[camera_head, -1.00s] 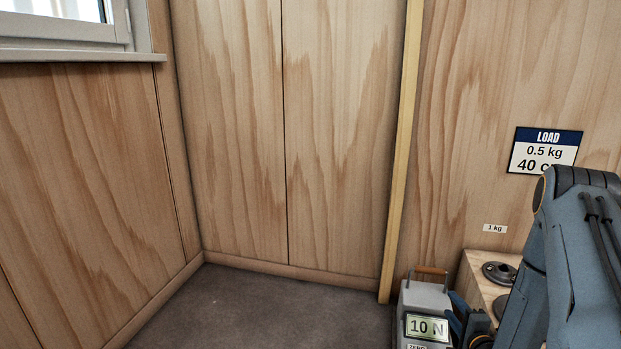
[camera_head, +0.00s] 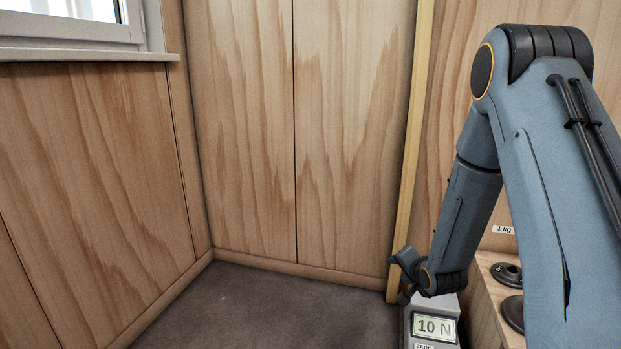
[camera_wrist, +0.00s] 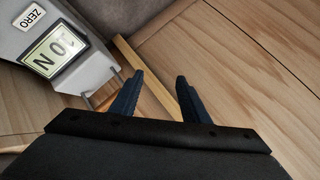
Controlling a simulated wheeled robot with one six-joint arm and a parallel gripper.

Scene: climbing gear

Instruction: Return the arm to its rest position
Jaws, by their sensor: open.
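In the head view my gripper (camera_head: 401,278) hangs just above the grey scale box, at the lower right. My arm stands bent at the right of the head view, its elbow high and its forearm pointing down. The grey scale box (camera_head: 432,316) has a display reading 10 N. The box also shows at the upper left of the wrist view (camera_wrist: 100,72), beside the fingers; whether they touch its handle I cannot tell.
A wooden shelf box (camera_head: 490,290) with dark round weights (camera_head: 507,273) and a 1 kg label stands right of the scale box, partly behind my arm. A pale wooden post (camera_head: 409,170) stands against the back wall. The grey floor (camera_head: 270,310) at the left is clear.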

